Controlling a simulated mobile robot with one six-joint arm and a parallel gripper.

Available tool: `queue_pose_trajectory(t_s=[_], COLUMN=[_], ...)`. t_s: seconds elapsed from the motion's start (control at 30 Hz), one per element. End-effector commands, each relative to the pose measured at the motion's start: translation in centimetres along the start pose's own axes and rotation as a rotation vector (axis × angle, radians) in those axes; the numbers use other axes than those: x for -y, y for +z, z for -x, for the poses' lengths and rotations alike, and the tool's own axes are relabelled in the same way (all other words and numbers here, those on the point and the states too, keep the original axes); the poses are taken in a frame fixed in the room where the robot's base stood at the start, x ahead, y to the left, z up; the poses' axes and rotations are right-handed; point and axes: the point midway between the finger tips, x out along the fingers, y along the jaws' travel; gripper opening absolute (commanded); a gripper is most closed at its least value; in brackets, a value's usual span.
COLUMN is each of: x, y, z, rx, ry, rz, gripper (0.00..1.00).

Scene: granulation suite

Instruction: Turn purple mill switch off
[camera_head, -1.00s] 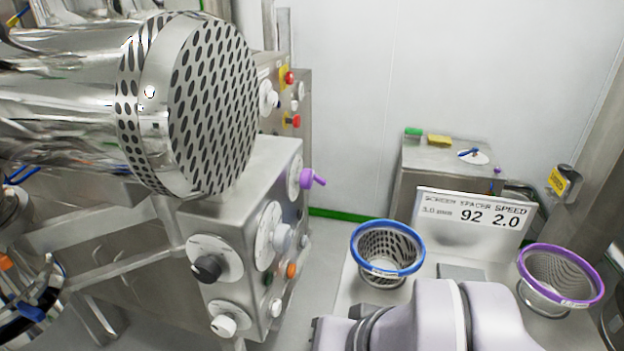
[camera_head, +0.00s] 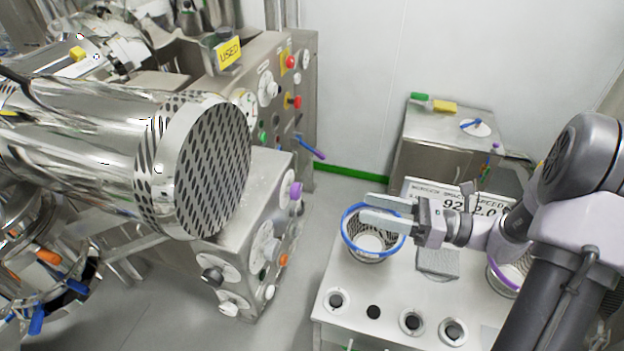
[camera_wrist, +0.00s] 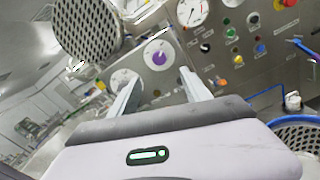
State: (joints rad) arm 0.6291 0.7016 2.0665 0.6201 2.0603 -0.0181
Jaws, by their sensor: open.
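The purple mill switch (camera_head: 296,190) is a purple knob on a round white dial on the steel control box (camera_head: 262,225), left of centre in the head view. In the wrist view the purple knob (camera_wrist: 158,58) sits on its dial, ahead of my fingers and between them. My gripper (camera_head: 363,208) is open and empty, its fingers pointing left over the blue-rimmed basket. In the head view it is well to the right of the switch, with a clear gap. In the wrist view both fingers (camera_wrist: 158,88) show apart.
A blue-rimmed mesh basket (camera_head: 372,255) stands on the steel table (camera_head: 345,322) under my gripper. A purple-rimmed basket (camera_head: 505,285) is partly hidden by my arm. The perforated drum (camera_head: 205,170) juts out left of the box. Open floor lies between box and table.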

Motion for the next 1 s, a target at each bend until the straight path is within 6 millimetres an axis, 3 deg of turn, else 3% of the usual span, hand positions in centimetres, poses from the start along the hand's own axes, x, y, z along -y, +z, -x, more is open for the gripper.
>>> queue_pose_trajectory(t_s=[0.3,0.47,0.63,0.9,1.0], x=[-0.3,-0.3,-0.2,-0.2,-0.2], y=[-0.2,-0.2,-0.2,-0.2,-0.2], z=[-9.8,-13.2,-14.6,-14.8,-14.8], rx=[-0.005,-0.005,-0.004,-0.005,-0.005], ry=[0.008,0.007,0.004,0.004,0.004], rz=[0.001,0.001,0.001,0.001,0.001], gripper=[0.56,0.56,0.56,0.56,0.36])
